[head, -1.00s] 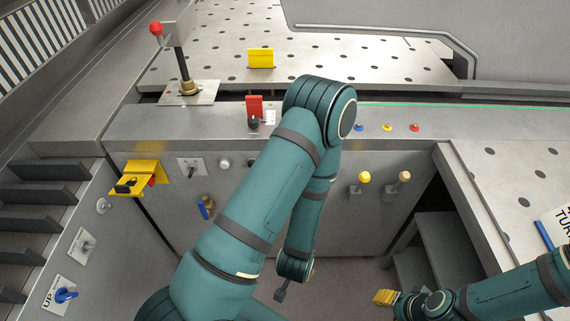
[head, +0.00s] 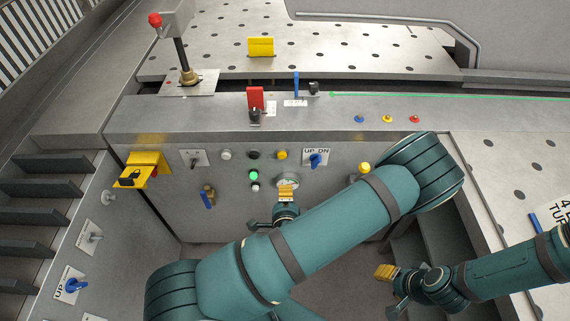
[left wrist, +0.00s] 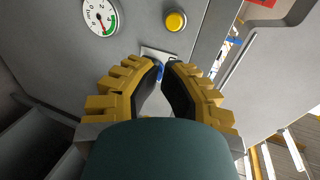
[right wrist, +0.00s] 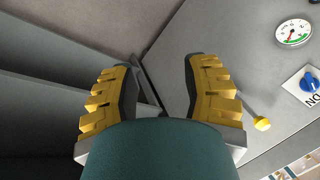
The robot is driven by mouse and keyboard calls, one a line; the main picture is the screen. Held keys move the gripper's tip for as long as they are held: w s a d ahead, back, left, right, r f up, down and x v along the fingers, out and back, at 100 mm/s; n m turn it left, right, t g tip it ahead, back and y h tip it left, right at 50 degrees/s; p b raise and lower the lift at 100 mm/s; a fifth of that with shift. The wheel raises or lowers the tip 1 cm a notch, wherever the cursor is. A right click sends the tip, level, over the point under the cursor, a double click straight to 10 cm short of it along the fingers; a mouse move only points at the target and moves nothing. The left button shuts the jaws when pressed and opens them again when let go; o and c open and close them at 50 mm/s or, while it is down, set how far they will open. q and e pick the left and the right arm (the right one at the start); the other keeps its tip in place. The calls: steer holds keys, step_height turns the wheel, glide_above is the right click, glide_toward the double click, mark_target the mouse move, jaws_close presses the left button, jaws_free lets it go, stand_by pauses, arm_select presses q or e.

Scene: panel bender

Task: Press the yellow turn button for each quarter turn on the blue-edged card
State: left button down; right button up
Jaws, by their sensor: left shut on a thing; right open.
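A round yellow button (head: 282,155) is on the front panel; the left wrist view shows it (left wrist: 175,21). A small yellow button (head: 387,118) is on the ledge between a blue and a red one. Which is the turn button I cannot tell. A white card (head: 560,212) with a blue edge (head: 535,222) lies at right, cut off; "TUR" shows. My left gripper (head: 286,188) points at the panel over the gauge's lower edge, below the yellow button. My right gripper (head: 378,285) is open and empty at lower right.
A gauge (head: 288,180), a blue UP DN switch (head: 316,160), a lit green button (head: 254,175) and a yellow-knobbed lever (head: 365,168) are nearby. A yellow lock bracket (head: 146,166) juts out at left. My left arm covers the panel's lower right.

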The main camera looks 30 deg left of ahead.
arm_select(q)
steer(key=shift+w, duration=0.1)
steer(key=b, duration=0.8)
glide_toward(282, 156)
steer(key=w+a+f, duration=0.3)
steer(key=w+f, duration=0.1)
steer(key=w, duration=0.2)
steer(key=shift+w+r, duration=0.2)
steer(key=shift+w, duration=0.2)
